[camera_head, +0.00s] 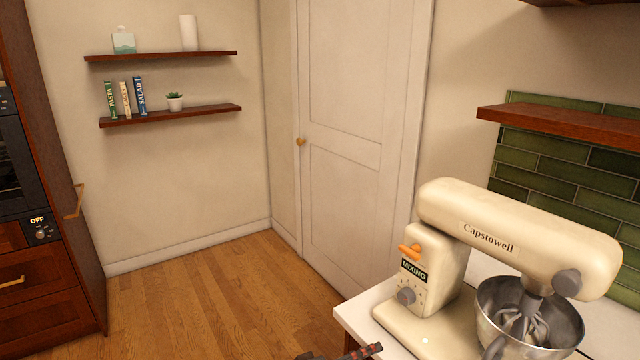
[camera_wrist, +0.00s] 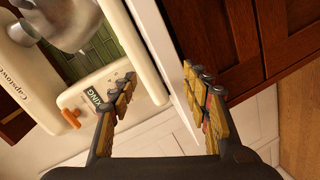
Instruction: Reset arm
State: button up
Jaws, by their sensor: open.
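My gripper (camera_wrist: 165,100) is open and empty in the wrist view, its two padded fingers spread apart. Past the left finger is the cream stand mixer (camera_wrist: 72,98), seen sideways; between the fingers is the pale counter edge (camera_wrist: 165,55). In the head view only a dark bit of my arm or gripper shows at the bottom edge, so the fingers cannot be read there. The cream mixer (camera_head: 435,270) stands on the counter at the right, with a steel bowl (camera_head: 565,325) under its head.
The white counter (camera_head: 372,305) ends at its left corner, and the wooden floor (camera_head: 210,300) beyond is clear. A white door (camera_head: 350,95) is closed. A dark wood oven cabinet (camera_head: 60,200) stands left. Dark wood cabinet fronts (camera_wrist: 235,40) lie close beside my right finger.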

jog(key=s+d+f+n+g+y+p, duration=0.1)
jog(key=s+d+n+g+y, duration=0.2)
jog(key=s, duration=0.4)
jog(key=s+f+n+g+y+p, duration=0.1)
jog(key=s+g+y, duration=0.35)
jog(key=s, duration=0.35)
jog(key=s+d+r+m+t+y+p, duration=0.2)
jog(key=s+d+r+m, duration=0.1)
jog(key=r, duration=0.6)
jog(key=s+d+r+m+t+y+p, duration=0.2)
jog(key=s+d+r+t+y+p, duration=0.1)
jog(key=r, duration=0.6)
jog(key=shift+r+m+y, duration=0.3)
jog(key=shift+m+y, duration=0.05)
jog(key=shift+m, duration=0.05)
